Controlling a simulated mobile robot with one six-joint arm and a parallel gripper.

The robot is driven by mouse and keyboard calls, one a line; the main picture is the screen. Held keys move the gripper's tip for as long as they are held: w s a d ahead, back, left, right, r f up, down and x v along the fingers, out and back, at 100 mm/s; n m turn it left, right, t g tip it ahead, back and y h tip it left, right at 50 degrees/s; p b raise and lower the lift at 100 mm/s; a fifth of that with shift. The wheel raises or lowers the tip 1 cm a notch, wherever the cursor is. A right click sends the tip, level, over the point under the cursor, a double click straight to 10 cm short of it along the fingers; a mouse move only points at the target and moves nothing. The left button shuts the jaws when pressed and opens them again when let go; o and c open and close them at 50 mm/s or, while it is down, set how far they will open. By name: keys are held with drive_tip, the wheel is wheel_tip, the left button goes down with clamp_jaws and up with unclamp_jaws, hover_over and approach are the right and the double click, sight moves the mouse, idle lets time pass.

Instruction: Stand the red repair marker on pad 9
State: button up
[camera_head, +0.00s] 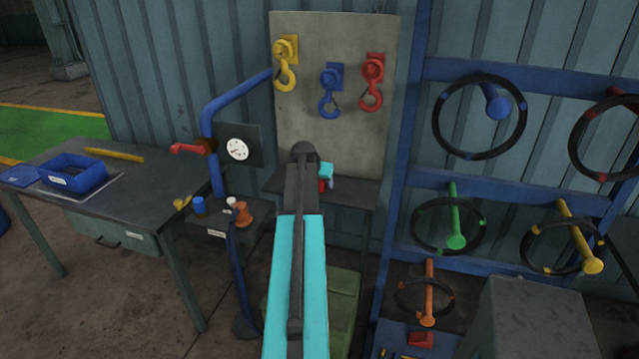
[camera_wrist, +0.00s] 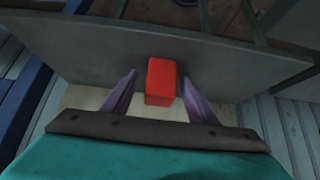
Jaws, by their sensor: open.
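A red block (camera_wrist: 161,82), which looks like the red repair marker, is on or just above a dark grey shelf (camera_wrist: 225,65) in the wrist view. My gripper (camera_wrist: 160,78) is open, with one purple finger on each side of the block and a visible gap on both sides. In the head view my gripper (camera_head: 327,180) is small and partly hidden by my arm, over the grey shelf (camera_head: 352,191). A bit of the red block (camera_head: 322,186) shows beside it. I cannot make out pad 9 or any pad numbers.
A board (camera_head: 335,120) with yellow, blue and red hooks stands behind the shelf. A blue rack (camera_head: 398,200) with handwheels is to the right. A blue post with a gauge (camera_head: 238,149) and a small stand (camera_head: 215,222) are left. Another red piece (camera_head: 421,339) lies lower right.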

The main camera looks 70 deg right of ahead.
drive_tip(key=c, duration=1.3)
drive_tip(key=shift+o, duration=0.2)
drive_tip(key=shift+r, duration=0.15)
drive_tip(key=shift+r+b, duration=1)
drive_tip(key=shift+r, duration=0.6)
drive_tip(key=s+a+r+b, duration=0.1)
drive_tip(key=s+a+b, duration=0.3)
drive_tip(key=s+a, duration=0.6)
drive_tip(key=shift+s+a+r, duration=0.25)
drive_tip(key=shift+s+a, duration=0.05)
drive_tip(key=shift+s, duration=0.7)
